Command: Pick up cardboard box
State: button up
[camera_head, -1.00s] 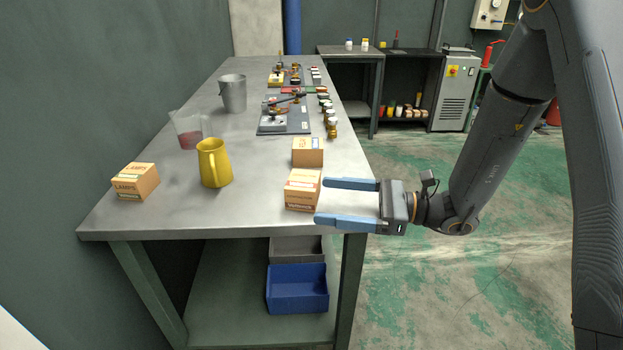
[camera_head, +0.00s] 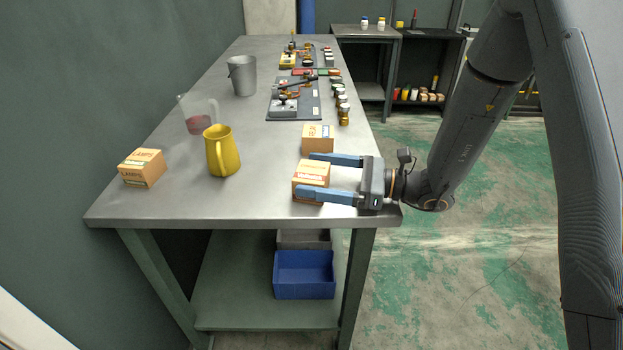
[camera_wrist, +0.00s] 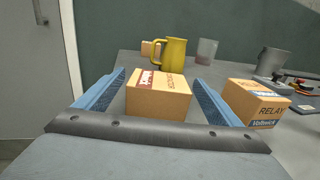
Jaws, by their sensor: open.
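A small cardboard box (camera_head: 311,179) stands near the front right corner of the table. My gripper (camera_head: 318,176) is open, with one blue finger on the far side of this box and one on the near side. In the wrist view the same box (camera_wrist: 158,97) sits between the two fingers, with gaps visible beside it. A second cardboard box (camera_head: 317,139) stands just behind it; in the wrist view this box (camera_wrist: 258,104) is outside the right finger and reads "RELAY". A third cardboard box (camera_head: 142,168), marked "LAMPS", stands at the table's left.
Dark boards with fittings (camera_head: 294,101) lie farther back. The table's front (camera_head: 200,212) is clear. A blue bin (camera_head: 304,276) is below.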

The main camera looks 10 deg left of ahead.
jog(key=shift+a, duration=0.65)
jog(key=c, duration=1.5)
jog(key=shift+o, duration=0.2)
jog(key=shift+r, duration=0.1)
